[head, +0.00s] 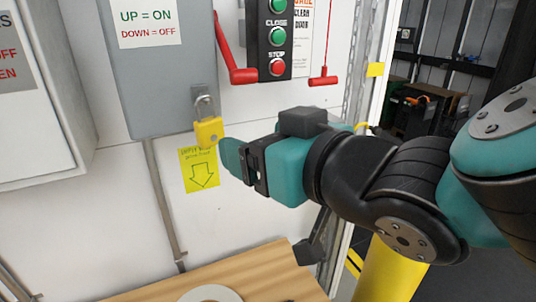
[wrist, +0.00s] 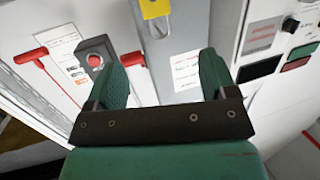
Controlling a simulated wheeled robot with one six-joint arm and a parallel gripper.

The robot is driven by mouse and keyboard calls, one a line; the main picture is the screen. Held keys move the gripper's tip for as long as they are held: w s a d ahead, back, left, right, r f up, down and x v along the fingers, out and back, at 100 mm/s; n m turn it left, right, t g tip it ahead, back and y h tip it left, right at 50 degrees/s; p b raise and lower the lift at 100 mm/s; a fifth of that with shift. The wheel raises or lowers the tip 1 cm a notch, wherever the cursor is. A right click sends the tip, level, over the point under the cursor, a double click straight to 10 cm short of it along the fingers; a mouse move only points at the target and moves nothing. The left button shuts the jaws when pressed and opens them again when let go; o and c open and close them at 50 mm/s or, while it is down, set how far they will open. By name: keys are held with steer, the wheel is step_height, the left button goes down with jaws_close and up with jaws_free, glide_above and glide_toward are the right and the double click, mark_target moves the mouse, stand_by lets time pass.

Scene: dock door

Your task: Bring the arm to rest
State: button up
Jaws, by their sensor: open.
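My gripper (head: 232,160) is at the end of my arm, which is stretched out from the right toward the wall in the head view. Its two green fingers stand wide apart in the wrist view (wrist: 165,68), with nothing between them. A yellow padlock (head: 208,131) hangs by its shackle from the grey switch box (head: 165,75). The fingertips are just below and right of the padlock in the head view; whether they touch it I cannot tell. In the wrist view the padlock (wrist: 155,8) shows beyond the fingers at the top edge.
A red handle (head: 240,75) and the button panel (head: 274,40) are above my gripper. A yellow note (head: 199,170) with an arrow is on the wall below the padlock. A wooden top (head: 250,272) with a roll of tape (head: 210,294) is below. A yellow post (head: 392,268) stands at right.

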steer(key=d+f+m+g+h, duration=0.3)
steer(key=d+f+g+h, duration=0.15)
steer(key=d+f, duration=0.4)
steer(key=s+d+f+n+g+h, duration=0.1)
steer(key=s+d+n+g+h, duration=0.1)
steer(key=s+d+g, duration=0.5)
steer(key=s+g, duration=0.1)
steer(key=s, duration=0.2)
steer(key=shift+d+f, duration=0.2)
steer(key=shift+f, duration=0.15)
steer(key=shift+c, duration=0.3)
